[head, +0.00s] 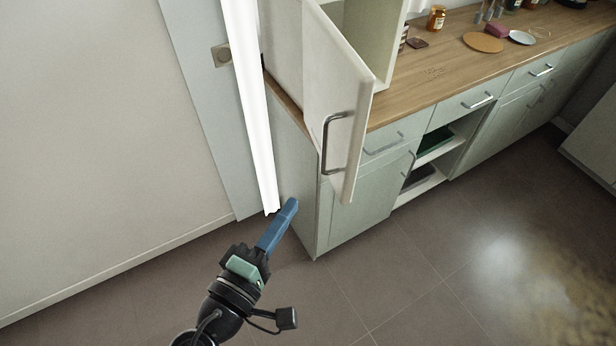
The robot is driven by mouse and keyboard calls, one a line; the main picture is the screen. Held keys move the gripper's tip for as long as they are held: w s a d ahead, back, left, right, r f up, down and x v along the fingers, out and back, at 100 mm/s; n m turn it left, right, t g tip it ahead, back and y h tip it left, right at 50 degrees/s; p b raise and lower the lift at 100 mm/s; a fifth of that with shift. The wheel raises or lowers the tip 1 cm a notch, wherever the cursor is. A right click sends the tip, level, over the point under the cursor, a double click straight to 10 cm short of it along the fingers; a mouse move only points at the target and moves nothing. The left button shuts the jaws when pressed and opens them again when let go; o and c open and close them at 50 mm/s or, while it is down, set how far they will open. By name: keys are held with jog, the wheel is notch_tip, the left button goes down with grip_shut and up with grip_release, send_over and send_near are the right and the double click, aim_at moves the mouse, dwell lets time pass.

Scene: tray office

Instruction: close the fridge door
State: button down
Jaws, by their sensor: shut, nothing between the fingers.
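The fridge door (318,75) is a pale panel with a grey bar handle (332,143). It stands open, swung out over the front edge of the counter. Behind it, part of the open white fridge body (392,45) shows on the worktop; most of its inside is hidden. My gripper (292,204) has blue fingers and is shut and empty. In the picture it is below and to the left of the door, near the lower left corner of the green base cabinet, and appears apart from the door.
The wooden counter (440,70) runs right, with a jar (436,18) and plates (483,42) on it. Base cabinets (350,217) stand below, with an open shelf (420,187). A bright white upright strip (255,110) stands left of the cabinet. The floor (430,290) in front is clear.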

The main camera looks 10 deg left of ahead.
jog(key=p, duration=0.2)
send_near(344, 154)
jog(key=w+a, duration=0.2)
jog(key=w, duration=0.2)
jog(key=shift+w+d+f+p, duration=0.15)
jog(key=shift+w+d, duration=0.1)
jog(key=shift+d, duration=0.45)
jog(key=shift+w+d+r+p, duration=0.1)
jog(key=shift+w+d+p, duration=0.15)
jog(key=shift+d, duration=0.45)
jog(key=shift+w+d+f+p, duration=0.1)
jog(key=shift+w+d, duration=0.15)
jog(key=shift+d, duration=0.45)
